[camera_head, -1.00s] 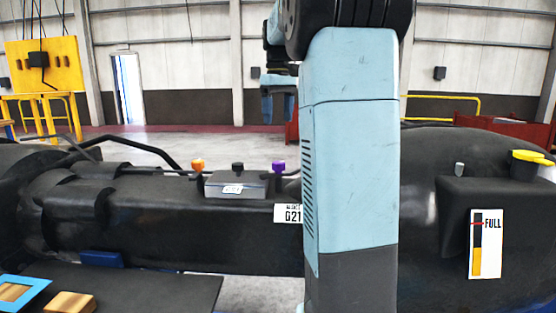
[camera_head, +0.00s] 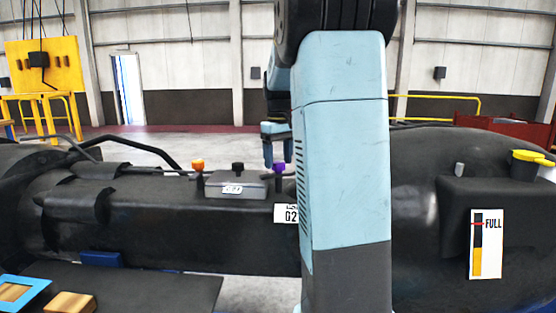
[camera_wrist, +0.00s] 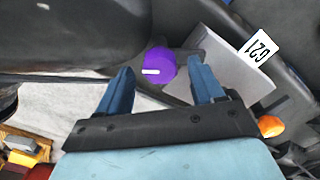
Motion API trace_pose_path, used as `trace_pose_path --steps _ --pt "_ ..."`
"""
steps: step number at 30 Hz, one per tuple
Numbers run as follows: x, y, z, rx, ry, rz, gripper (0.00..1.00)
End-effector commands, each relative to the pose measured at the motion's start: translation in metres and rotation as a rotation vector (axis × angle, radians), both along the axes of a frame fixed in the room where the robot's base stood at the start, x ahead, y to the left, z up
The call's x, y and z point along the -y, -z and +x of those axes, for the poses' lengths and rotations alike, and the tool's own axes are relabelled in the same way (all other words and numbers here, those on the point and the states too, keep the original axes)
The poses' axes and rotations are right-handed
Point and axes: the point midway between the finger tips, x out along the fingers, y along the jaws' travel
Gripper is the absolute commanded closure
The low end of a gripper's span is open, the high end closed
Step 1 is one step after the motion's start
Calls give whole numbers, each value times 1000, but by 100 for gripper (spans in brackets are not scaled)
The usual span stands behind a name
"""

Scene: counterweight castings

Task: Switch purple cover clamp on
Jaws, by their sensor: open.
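The purple cover clamp (camera_head: 279,168) is a knob on a dark post at the right end of a grey box (camera_head: 236,184) on the black casting. In the wrist view the purple knob (camera_wrist: 159,66) shows a white mark on its face. My gripper (camera_head: 277,165) is open, its blue fingertips close to the purple knob. In the wrist view my gripper (camera_wrist: 162,80) has its two fingers on either side below the knob, with the knob just past the gap between the tips. Whether a finger touches the knob I cannot tell.
An orange knob (camera_head: 198,166) and a black knob (camera_head: 238,168) stand left of the purple one. A label plate (camera_head: 286,213) hangs on the casting. A gauge card (camera_head: 486,244) and yellow caps (camera_head: 528,155) are at the right. My arm hides the middle.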

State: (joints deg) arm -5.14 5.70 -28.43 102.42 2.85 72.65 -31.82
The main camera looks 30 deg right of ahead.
Motion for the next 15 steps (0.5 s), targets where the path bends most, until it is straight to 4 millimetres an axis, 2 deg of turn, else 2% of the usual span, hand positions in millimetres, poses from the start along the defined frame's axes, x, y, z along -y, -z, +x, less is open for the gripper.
trace_pose_path --steps 12,15 --pt "0 7 0 1 0 -1 33" --pt "0 7 0 1 0 -1 43"
